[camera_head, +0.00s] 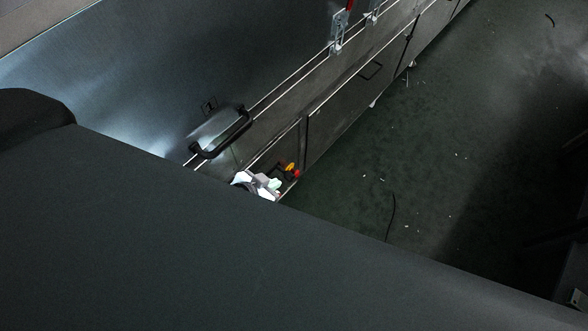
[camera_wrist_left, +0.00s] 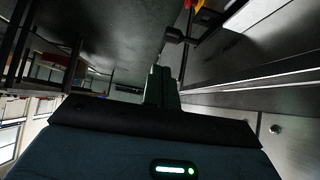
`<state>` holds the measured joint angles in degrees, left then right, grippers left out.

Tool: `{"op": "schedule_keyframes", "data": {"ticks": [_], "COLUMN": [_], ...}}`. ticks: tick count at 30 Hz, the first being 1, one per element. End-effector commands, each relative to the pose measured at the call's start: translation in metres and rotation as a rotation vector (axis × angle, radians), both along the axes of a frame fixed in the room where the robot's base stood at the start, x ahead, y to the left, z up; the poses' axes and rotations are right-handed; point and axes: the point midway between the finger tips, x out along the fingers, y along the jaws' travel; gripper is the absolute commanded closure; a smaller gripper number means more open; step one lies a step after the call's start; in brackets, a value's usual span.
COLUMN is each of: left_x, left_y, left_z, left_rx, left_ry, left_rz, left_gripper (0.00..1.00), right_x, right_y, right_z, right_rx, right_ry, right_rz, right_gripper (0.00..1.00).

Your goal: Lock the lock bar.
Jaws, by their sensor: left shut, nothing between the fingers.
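My left gripper (camera_wrist_left: 161,86) shows in the left wrist view as a dark block with its fingers together and nothing between them. In the head view a dark foreground shape hides most of that arm; a small white and grey piece at its edge may be part of the gripper. Just beyond that piece are small red and yellow parts (camera_head: 291,168) on the machine's side. Red and yellow also show at the top edge of the left wrist view (camera_wrist_left: 191,4), apart from the fingertips. I cannot tell which part is the lock bar. My right gripper is not in view.
The long metal machine (camera_head: 255,85) has a black handle (camera_head: 220,134) beside a "1" label. Metal brackets, one with a red handle (camera_head: 349,5), stand farther along it. The dark green floor (camera_head: 440,150) to the right is mostly clear, with a thin black strip and small scraps.

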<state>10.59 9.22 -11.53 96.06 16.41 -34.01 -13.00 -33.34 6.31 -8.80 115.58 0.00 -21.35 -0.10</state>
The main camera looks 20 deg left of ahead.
Motion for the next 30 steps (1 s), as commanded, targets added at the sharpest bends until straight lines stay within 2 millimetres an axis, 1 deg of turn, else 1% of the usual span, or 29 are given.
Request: {"op": "schedule_keyframes", "data": {"ticks": [1,3,7,10,21,26,30], "left_x": [0.016,0.034,0.053,0.058,0.060,0.069,0.083], "left_y": [0.000,-0.001,-0.002,-0.002,-0.002,-0.006,-0.012], "left_z": [-0.004,-0.002,0.002,0.004,0.004,-0.006,-0.021], "left_rx": [0.002,0.003,0.004,0.005,0.005,0.005,0.003], "left_ry": [-0.005,-0.015,-0.027,-0.030,-0.031,-0.030,-0.028], "left_rz": [-0.010,-0.021,-0.035,-0.039,-0.039,-0.038,-0.037], "left_gripper": [1.00,1.00,1.00,1.00,1.00,1.00,1.00], "right_x": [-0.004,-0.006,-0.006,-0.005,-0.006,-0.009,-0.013], "right_y": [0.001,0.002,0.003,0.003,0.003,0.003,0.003], "right_z": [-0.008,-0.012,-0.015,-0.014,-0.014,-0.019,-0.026], "right_rx": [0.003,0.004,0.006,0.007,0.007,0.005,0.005], "right_ry": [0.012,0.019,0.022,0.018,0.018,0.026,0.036], "right_rz": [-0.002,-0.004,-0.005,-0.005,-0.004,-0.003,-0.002], "right_gripper": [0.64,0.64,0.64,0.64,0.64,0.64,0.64]}}
